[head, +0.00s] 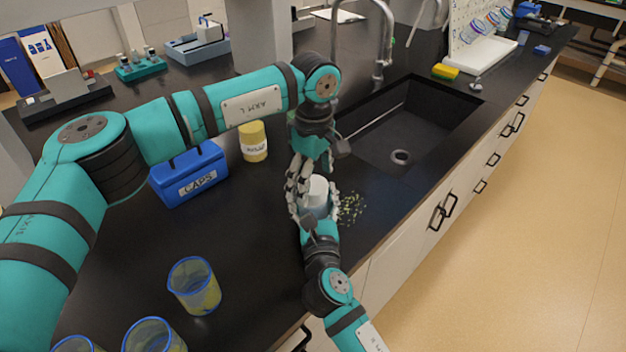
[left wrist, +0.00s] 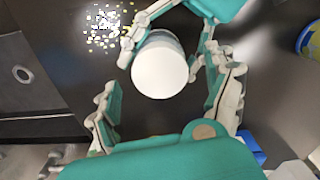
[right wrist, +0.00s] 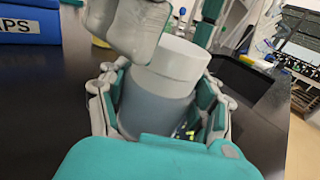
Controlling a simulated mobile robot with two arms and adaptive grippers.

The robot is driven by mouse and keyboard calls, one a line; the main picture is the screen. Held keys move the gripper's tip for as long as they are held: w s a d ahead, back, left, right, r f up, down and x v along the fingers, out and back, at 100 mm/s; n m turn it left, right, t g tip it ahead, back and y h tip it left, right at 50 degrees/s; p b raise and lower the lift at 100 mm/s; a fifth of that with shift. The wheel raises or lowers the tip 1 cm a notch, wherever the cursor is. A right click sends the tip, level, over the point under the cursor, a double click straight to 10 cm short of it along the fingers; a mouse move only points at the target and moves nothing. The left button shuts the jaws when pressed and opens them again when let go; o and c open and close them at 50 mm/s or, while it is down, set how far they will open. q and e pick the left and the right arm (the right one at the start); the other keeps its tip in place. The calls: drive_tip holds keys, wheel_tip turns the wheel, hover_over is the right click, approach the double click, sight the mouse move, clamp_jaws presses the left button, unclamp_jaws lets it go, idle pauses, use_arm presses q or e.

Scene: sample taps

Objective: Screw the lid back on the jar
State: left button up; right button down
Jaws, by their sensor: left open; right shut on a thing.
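The jar (right wrist: 155,105) stands upright on the dark counter, with a grey, see-through-looking body. A white lid (right wrist: 178,60) sits on top of it; I cannot tell how tightly. In the head view the lid (head: 317,186) is left of the sink. My right gripper (right wrist: 160,108) is shut on the jar body from the near side. My left gripper (left wrist: 168,98) points down from above, open, its fingers on either side of the lid with gaps showing. In the left wrist view the lid (left wrist: 160,70) is a white disc that hides most of the jar.
Small yellow-green specks (head: 350,207) lie right of the jar. A yellow labelled jar (head: 253,141) and a blue CAPS box (head: 188,173) stand behind left. Blue-rimmed cups (head: 194,286) stand at the front left. The sink (head: 405,125) is on the right.

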use_arm(q)
wheel_tip(320, 180, up, 11)
idle(0.3)
drive_tip(key=shift+r, duration=0.1)
use_arm(e)
drive_tip(key=shift+c, duration=0.6)
unclamp_jaws()
drive_tip(key=shift+s, duration=0.1)
drive_tip(key=s, duration=0.4)
drive_tip(key=s+d, duration=0.1)
drive_tip(key=s, duration=0.6)
drive_tip(key=shift+s+d, duration=0.15)
drive_tip(key=shift+s, duration=0.2)
